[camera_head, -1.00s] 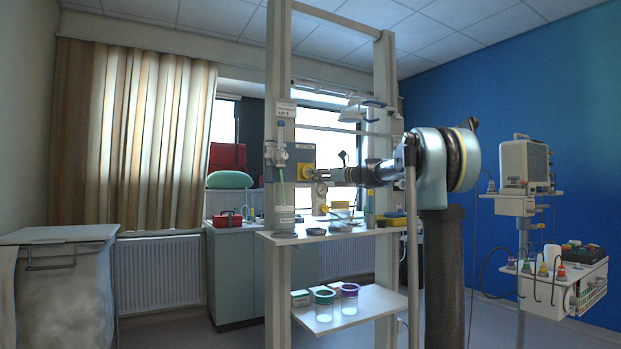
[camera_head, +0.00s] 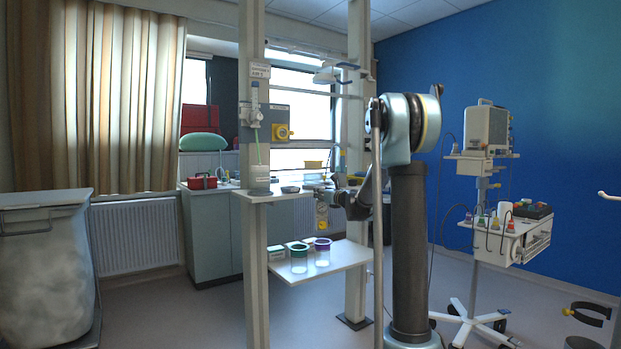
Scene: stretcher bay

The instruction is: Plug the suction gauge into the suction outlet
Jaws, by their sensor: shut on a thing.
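The suction outlet (camera_head: 281,132) is a yellow fitting on a grey panel fixed to the frame's left post. Nothing is plugged into its front. My gripper (camera_head: 329,199) is at the front of the upper shelf, below and to the right of the outlet and clearly apart from it. It is shut on what looks like the suction gauge (camera_head: 322,213), a small pale piece with yellow parts that hangs at the shelf's edge height. The fingertips and the gauge's connector are too small to make out.
The upper shelf (camera_head: 258,196) holds small items. The lower shelf (camera_head: 335,262) bears a green-rimmed jar (camera_head: 299,262) and a purple-rimmed jar (camera_head: 322,255). The right post (camera_head: 356,110) stands near my arm. A monitor stand (camera_head: 473,285) is at the right. Air before the panel is clear.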

